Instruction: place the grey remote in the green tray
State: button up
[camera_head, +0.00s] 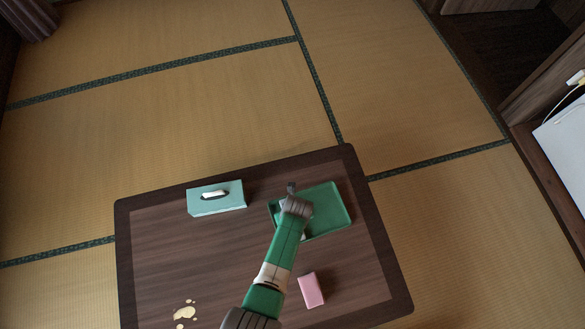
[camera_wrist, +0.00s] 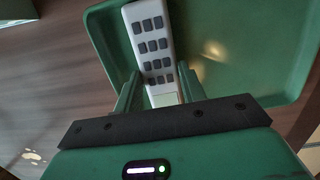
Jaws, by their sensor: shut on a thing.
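The grey remote (camera_wrist: 152,45), light with dark buttons, lies between the two green fingers of my gripper (camera_wrist: 158,88) in the wrist view. My gripper is shut on its near end, and the far end points away from my gripper. The green tray (camera_wrist: 245,45) is behind and below the remote, which overlaps its left part. In the head view the green tray (camera_head: 335,205) is at the back right of the low table, and my wrist covers its left part. The remote is mostly hidden there. I cannot tell whether it touches the tray floor.
A teal tissue box (camera_head: 217,198) stands left of the tray on the dark wooden table (camera_head: 180,255). A pink box (camera_head: 311,290) lies right of my arm. A pale spill (camera_head: 185,312) is at the front left. The table's middle left is clear.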

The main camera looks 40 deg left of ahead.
jog(key=o, duration=1)
notch_tip(320, 180, up, 12)
jog(key=s+d+p, duration=0.1)
jog(key=p, duration=0.7)
jog(key=shift+d, duration=0.2)
